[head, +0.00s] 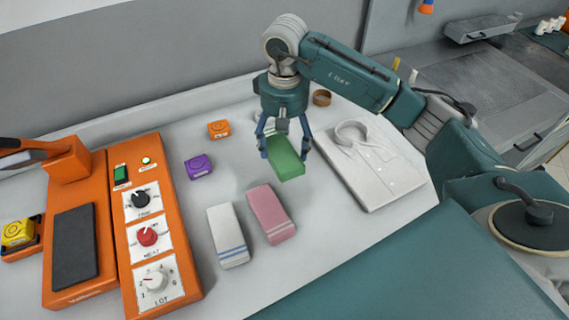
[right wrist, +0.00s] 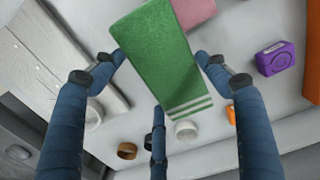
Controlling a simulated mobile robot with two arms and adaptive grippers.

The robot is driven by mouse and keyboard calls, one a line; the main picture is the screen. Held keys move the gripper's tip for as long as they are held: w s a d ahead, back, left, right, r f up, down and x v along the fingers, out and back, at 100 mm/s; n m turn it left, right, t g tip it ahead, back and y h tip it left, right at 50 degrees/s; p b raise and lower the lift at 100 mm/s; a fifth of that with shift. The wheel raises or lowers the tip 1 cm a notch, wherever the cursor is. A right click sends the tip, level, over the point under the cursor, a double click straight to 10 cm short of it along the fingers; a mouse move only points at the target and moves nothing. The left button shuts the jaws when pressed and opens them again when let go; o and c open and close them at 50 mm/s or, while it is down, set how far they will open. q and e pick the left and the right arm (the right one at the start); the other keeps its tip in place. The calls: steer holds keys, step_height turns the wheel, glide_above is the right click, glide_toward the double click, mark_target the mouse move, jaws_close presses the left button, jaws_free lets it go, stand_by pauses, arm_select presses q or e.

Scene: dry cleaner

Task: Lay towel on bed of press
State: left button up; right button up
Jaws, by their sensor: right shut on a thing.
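My right gripper (head: 285,152) is shut on a folded green towel (head: 286,165) and holds it above the counter. In the right wrist view the towel (right wrist: 158,55) sits between the fingers and shows white stripes at one end. A folded white towel with blue stripes (head: 228,236) and a folded pink towel (head: 270,214) lie side by side on the counter. The orange press (head: 80,285) stands at the left, with a dark flat bed (head: 75,247) that is bare. My left gripper is not in view.
An orange control panel (head: 125,235) with knobs stands between the press and the towels. A purple block (head: 199,166), an orange block (head: 218,129) and a brown ring (head: 321,97) lie toward the back. A folded white shirt (head: 385,175) lies at right.

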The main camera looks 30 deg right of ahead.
mark_target(285, 146)
step_height(285, 146, up, 10)
steer(key=s+a+f, duration=0.3)
steer(key=s, duration=0.4)
steer(key=s+a+f, duration=0.3)
steer(key=s, duration=0.4)
steer(key=shift+a+f+n+b, duration=0.15)
steer(key=shift+a+n+b, duration=0.15)
